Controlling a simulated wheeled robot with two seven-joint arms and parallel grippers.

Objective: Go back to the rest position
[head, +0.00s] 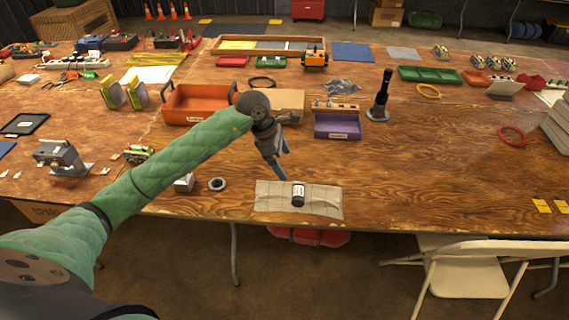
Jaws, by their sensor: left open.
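My left arm reaches in from the lower left in a green padded sleeve. My left gripper (279,166) is over the near middle of the wooden table, pointing down, open, with nothing seen between its fingers. Just right of and below it, a small black-and-white cylinder (298,194) rests on a beige cloth pad (328,201) near the table's front edge. The gripper looks apart from the cylinder. My right gripper is not in view.
An orange tray (172,116), a purple bin (337,126) and a black upright tool (380,98) stand behind the gripper. A grey ring (218,184) lies left of the pad. A folding chair (467,266) stands at the front right. The table's right front is mostly clear.

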